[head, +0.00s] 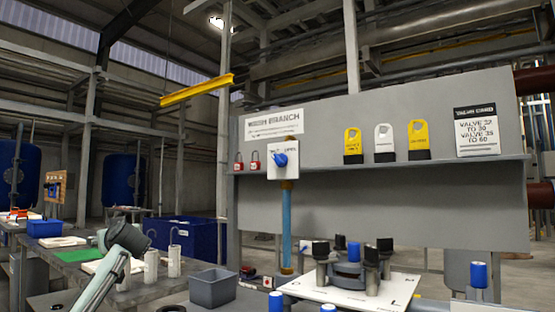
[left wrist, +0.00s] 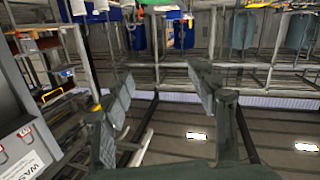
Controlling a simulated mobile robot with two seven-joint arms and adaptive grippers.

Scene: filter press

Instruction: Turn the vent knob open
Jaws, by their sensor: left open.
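The vent knob (head: 280,160) is blue and sits on a white plate (head: 297,168) on the grey panel, above a vertical blue pipe (head: 287,225). The small lettering on the plate is too blurred to read fully. My left gripper shows in the left wrist view (left wrist: 163,85) with its fingers spread and nothing between them. The knob does not show in that view. In the head view my left arm comes in at the lower left, well apart from the knob. My right gripper is in neither view.
Two red padlocks (head: 247,161) hang left of the plate. Yellow and white tags (head: 384,143) stand on the panel's ledge to the right. Below are a white board (head: 345,291) with black-topped posts and a grey bin (head: 212,287). The space directly before the knob looks clear.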

